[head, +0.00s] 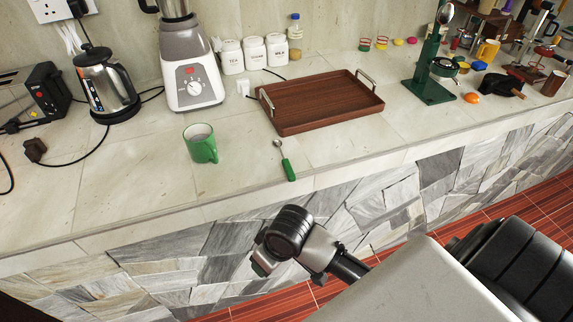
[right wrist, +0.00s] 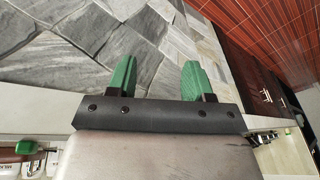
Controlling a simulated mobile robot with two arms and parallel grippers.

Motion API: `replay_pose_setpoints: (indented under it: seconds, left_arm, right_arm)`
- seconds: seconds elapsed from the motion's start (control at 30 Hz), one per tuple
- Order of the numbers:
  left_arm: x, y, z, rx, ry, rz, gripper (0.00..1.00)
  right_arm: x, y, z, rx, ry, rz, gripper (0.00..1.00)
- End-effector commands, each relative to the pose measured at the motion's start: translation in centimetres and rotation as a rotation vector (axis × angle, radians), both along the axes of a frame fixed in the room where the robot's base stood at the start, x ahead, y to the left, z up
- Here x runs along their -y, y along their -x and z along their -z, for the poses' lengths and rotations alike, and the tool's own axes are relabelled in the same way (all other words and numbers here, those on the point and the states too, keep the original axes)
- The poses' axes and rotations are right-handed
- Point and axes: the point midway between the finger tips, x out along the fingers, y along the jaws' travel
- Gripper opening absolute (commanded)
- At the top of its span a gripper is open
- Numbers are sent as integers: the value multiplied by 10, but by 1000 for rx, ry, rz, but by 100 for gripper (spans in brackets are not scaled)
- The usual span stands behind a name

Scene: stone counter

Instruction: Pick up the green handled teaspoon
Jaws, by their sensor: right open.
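The green handled teaspoon (head: 286,165) lies on the stone counter near its front edge, handle toward the edge and metal bowl toward the tray. A small green piece (right wrist: 26,147) at lower left there may be the spoon's handle. My left gripper is not in view.
A green mug (head: 200,146) stands left of the spoon, and a brown tray (head: 320,103) lies behind it. A blender (head: 189,65), a kettle (head: 105,82) and a green press (head: 430,75) stand farther off. The counter around the spoon is clear.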

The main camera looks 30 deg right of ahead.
Motion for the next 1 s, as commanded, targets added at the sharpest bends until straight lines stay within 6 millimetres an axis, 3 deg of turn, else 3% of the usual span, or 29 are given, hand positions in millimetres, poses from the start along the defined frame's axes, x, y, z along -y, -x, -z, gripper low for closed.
replay_pose_setpoints:
  seconds: [0.17,0.27,0.5,0.6,0.8,0.9,1.0]
  left_arm:
    - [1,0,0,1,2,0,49]
    - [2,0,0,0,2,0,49]
    - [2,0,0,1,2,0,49]
    - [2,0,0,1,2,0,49]
    - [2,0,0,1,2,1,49]
    - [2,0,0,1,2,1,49]
    - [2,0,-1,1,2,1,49]
  right_arm:
    - [10,-48,-23,-56,32,-3,51]
    - [27,-77,-37,-103,65,36,51]
    - [95,-145,-94,-206,134,256,51]
    - [125,-164,-122,-238,141,369,51]
    - [163,-181,-163,-273,127,521,51]
    - [169,-183,-166,-282,123,546,51]
    - [170,-183,-154,-285,122,550,51]
